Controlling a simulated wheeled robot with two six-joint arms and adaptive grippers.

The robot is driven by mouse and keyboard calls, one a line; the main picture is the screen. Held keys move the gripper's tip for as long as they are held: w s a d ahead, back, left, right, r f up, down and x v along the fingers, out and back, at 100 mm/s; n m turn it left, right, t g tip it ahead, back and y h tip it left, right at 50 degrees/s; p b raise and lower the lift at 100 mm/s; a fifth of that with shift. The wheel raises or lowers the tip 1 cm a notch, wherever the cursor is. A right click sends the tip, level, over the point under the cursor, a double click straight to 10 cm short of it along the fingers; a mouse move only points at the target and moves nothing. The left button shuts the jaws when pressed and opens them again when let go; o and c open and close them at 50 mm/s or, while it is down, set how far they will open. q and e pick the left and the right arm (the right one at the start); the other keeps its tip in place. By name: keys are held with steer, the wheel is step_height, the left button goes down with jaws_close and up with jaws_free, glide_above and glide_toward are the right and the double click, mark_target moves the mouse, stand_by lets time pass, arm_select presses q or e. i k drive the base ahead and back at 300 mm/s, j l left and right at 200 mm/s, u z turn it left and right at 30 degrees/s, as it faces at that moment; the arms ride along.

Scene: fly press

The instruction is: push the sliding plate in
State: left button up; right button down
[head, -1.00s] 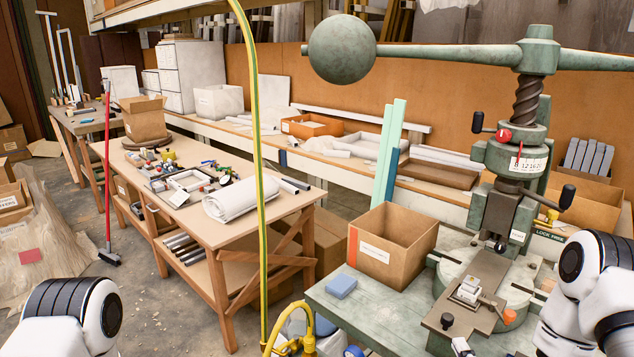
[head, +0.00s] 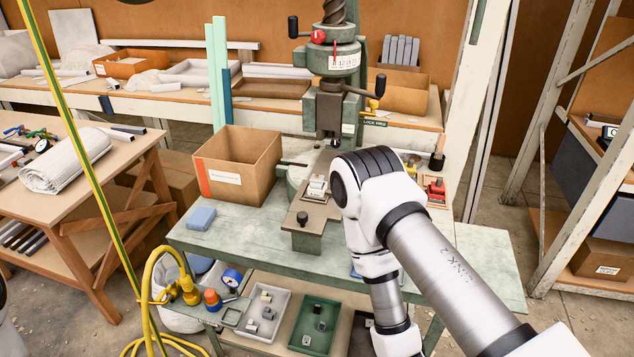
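The sliding plate (head: 308,236) is a dark, flat metal strip running out from the press toward the front of the green bench. It has a black knob (head: 302,217) near its front end. A small pale block-like piece (head: 317,187) sits on it, below the press ram (head: 328,112). The plate's far end lies under the press head. My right arm stands just right of the plate, its elbow up beside it and its lower part hanging down over the bench; it hides part of the bench. Neither gripper shows. Only a sliver of my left arm shows at the left edge.
An open cardboard box (head: 237,170) and a blue block (head: 201,218) are left of the plate on the green bench (head: 475,262). A red item (head: 436,190) stands at right. Grey (head: 258,315) and green (head: 314,325) trays are on the shelf below. A yellow hose (head: 148,285) hangs at left.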

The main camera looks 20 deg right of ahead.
mark_target(318, 201)
steer(key=z, duration=0.75)
